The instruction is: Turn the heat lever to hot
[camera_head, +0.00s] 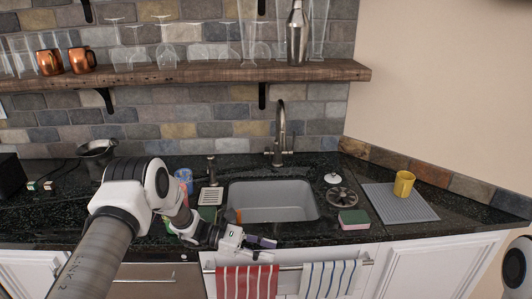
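The metal faucet (281,128) stands upright behind the sink, with a tall curved spout. A small side handle (267,153), which looks like the heat lever, sticks out at the left of its base. It is too small to tell which way it is set. My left gripper (264,245) is low at the front edge of the counter, in front of the sink and well apart from the faucet. Its fingers point right, and I see nothing held in them. Whether they are open or shut is unclear. My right gripper is not in view.
The grey sink basin (270,197) lies between my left gripper and the faucet. A sponge (353,219), a drain strainer (341,197) and a yellow mug (404,183) are to the right. A blue cup (184,179) stands left. A wooden shelf (200,74) with glasses hangs above.

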